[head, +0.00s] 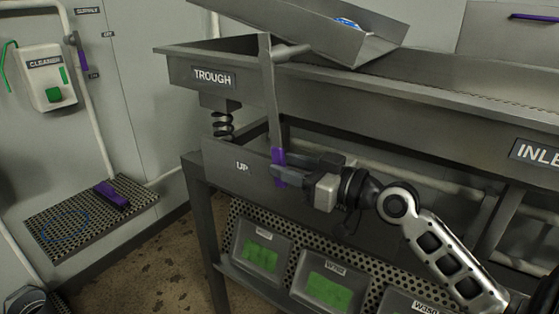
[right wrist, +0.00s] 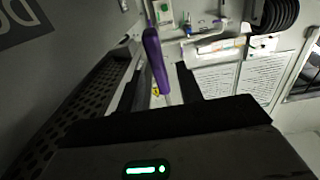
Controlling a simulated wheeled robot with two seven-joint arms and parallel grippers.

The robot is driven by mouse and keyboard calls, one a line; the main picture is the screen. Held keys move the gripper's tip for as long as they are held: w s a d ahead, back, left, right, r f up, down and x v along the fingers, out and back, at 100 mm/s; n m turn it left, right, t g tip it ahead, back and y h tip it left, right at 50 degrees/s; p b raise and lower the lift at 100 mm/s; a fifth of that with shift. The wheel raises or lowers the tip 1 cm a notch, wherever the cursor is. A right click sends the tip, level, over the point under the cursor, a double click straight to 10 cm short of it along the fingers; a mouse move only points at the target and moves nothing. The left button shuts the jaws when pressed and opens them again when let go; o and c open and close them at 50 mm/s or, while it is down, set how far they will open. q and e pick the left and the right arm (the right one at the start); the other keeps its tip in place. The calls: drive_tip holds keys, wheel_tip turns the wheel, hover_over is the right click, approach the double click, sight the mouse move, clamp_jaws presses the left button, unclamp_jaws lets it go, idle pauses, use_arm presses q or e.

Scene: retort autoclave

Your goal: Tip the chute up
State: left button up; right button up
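The chute (head: 318,35) is a grey metal tray above the trough, sloping down to the right, with a blue-and-white item (head: 347,23) in it. A grey lever (head: 268,95) hangs down from a crossbar at the chute. Its purple grip (head: 279,158) is at the lower end, by the "UP" label. My right gripper (head: 284,167) is at this grip from the right. In the right wrist view the purple grip (right wrist: 155,60) stands between the two spread fingers, with a visible gap at each side. My left gripper is not in view.
The trough (head: 190,64) runs along the bench above my right arm. Green-screened boxes (head: 262,255) stand on a shelf below. At left are a perforated shelf (head: 75,225) with a purple-handled item (head: 112,195) and a cleaner box (head: 47,80). Floor between is open.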

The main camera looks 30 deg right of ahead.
drive_tip(key=shift+p+x, duration=0.4)
drive_tip(key=shift+x, duration=0.7)
drive_tip(key=shift+w+a, duration=0.1)
drive_tip(key=shift+w, duration=0.05)
clamp_jaws()
